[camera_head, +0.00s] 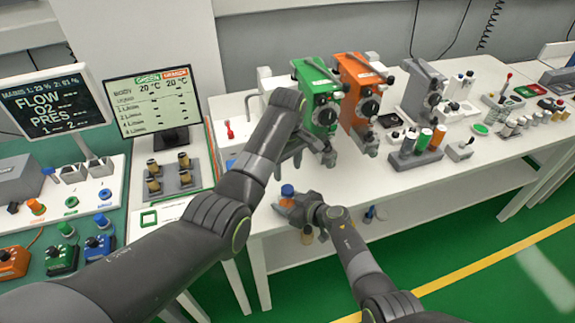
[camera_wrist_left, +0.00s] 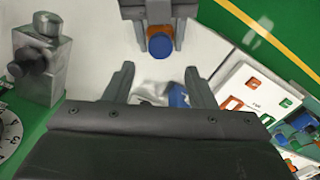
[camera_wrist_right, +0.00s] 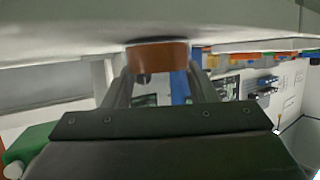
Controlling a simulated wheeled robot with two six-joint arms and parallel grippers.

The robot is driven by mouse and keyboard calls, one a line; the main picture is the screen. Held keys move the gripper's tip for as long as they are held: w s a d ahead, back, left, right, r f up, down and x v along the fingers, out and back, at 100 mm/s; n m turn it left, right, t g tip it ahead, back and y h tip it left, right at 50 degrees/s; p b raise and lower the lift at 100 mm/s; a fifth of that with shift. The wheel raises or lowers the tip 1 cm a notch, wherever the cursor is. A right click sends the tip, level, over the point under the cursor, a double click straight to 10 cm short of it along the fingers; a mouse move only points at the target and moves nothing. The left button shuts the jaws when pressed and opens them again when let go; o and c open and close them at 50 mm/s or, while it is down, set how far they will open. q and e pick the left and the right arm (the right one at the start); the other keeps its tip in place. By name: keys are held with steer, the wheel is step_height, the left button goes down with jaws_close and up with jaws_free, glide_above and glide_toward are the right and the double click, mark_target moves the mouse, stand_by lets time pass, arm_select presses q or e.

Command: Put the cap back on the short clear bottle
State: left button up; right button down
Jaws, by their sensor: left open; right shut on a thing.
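My right gripper (camera_head: 286,207) is shut on an orange-brown bottle (camera_wrist_right: 157,57) at the front edge of the white table. A blue cap (camera_head: 287,190) sits on top of this bottle; the bottle and cap also show in the left wrist view (camera_wrist_left: 160,44). My left gripper (camera_head: 288,160) is open and empty, just above and behind the blue cap. In the left wrist view a greyish, possibly clear thing (camera_wrist_left: 150,88) and a blue thing (camera_wrist_left: 179,96) show beyond the left fingers, partly hidden by my gripper. I cannot make out a short clear bottle for certain.
A green device (camera_head: 318,100) and an orange device (camera_head: 360,95) stand behind my grippers. A grey block with several cylinders (camera_head: 415,155) is to the right. A screen (camera_head: 152,100) stands at left. The white tabletop (camera_head: 350,185) is clear at the front, right of my right gripper.

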mark_target(287, 189)
arm_select(q)
steer(key=shift+f, duration=4)
